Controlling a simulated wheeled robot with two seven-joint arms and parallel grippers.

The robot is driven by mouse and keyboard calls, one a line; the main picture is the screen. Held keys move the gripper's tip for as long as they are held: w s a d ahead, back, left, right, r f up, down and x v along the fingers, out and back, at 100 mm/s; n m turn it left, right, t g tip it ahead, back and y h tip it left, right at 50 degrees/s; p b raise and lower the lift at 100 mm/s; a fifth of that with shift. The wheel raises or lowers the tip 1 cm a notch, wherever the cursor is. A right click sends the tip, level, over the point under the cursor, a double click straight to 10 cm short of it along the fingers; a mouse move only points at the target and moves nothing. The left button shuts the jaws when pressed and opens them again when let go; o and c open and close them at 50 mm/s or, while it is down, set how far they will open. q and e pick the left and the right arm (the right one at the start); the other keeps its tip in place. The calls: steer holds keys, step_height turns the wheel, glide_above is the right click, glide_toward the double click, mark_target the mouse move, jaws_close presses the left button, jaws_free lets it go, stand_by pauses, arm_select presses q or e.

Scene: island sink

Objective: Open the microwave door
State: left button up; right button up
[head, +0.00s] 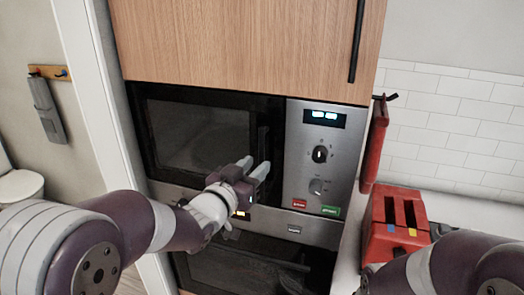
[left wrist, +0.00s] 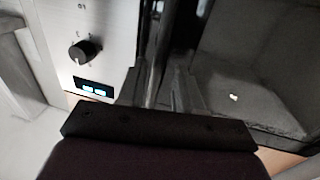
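The microwave (head: 318,120) is built into the cabinet, and its dark glass door (head: 195,130) looks closed. The dark vertical door handle (head: 263,140) is at the door's right edge, beside the control panel. My left gripper (head: 254,169) is at the lower part of the handle with its fingers apart. In the left wrist view the handle (left wrist: 158,45) runs between the two fingertips of my left gripper (left wrist: 158,85); I cannot see whether they touch it. My right gripper is out of view; only part of my right arm shows at lower right.
A wooden cabinet door (head: 250,45) is above the microwave, and a dark oven (head: 240,268) is below it. A red toaster (head: 395,225) stands on the counter to the right, near a hanging red object (head: 375,145). A white door frame is at left.

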mark_target(260, 162)
arm_select(q)
steer(key=x, duration=0.3)
steer(key=shift+a+r+p, duration=0.1)
steer(key=shift+p, duration=0.3)
steer(key=shift+s+d+r, duration=0.15)
steer(key=shift+d, duration=0.1)
steer(key=shift+w+f, duration=0.2)
steer(key=shift+w, duration=0.1)
jaws_close()
steer(key=shift+r, duration=0.1)
steer(key=shift+s, duration=0.1)
